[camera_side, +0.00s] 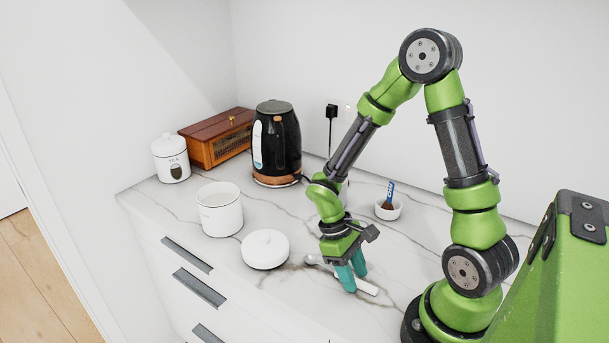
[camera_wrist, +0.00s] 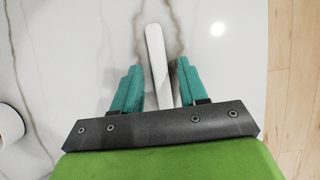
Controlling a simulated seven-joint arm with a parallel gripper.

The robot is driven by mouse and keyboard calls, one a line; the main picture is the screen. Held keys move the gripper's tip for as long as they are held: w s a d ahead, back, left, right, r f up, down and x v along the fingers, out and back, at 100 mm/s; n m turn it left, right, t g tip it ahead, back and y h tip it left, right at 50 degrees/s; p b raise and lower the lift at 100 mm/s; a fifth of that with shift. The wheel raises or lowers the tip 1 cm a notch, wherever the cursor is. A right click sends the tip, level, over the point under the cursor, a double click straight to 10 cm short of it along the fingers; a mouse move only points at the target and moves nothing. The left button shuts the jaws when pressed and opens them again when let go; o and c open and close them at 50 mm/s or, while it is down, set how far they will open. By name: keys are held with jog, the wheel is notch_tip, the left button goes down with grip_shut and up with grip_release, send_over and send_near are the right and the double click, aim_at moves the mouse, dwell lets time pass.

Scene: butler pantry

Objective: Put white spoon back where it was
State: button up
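The white spoon (camera_side: 368,288) lies on the marble counter, partly hidden by my gripper in the side view. Its long white handle (camera_wrist: 156,50) shows between my fingers in the wrist view. My gripper (camera_side: 354,278) points down low over the spoon. Its teal fingers (camera_wrist: 158,72) are open, one on each side of the handle, with a gap visible on both sides. An open white canister (camera_side: 220,215) stands to the left, and a round white lid (camera_side: 265,252) lies on the counter near it.
A small white bowl (camera_side: 381,212) holding a blue-handled utensil (camera_side: 389,190) stands behind my gripper to the right. A black kettle (camera_side: 284,150), a wooden box (camera_side: 205,153) and a lidded tea canister (camera_side: 161,166) stand at the back left. The counter's front edge is at the lower left.

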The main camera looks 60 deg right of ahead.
jog(key=v, duration=1.2)
notch_tip(320, 180, up, 6)
jog(key=m+t, duration=0.2)
jog(key=t, duration=0.3)
send_over(334, 270)
jog(key=a, duration=0.3)
jog(key=s+a+r+m+t+y, duration=0.2)
jog(key=a+r+t, duration=0.1)
jog(key=r+t, duration=0.4)
jog(key=shift+s+a, duration=0.15)
jog(key=shift+s, duration=0.25)
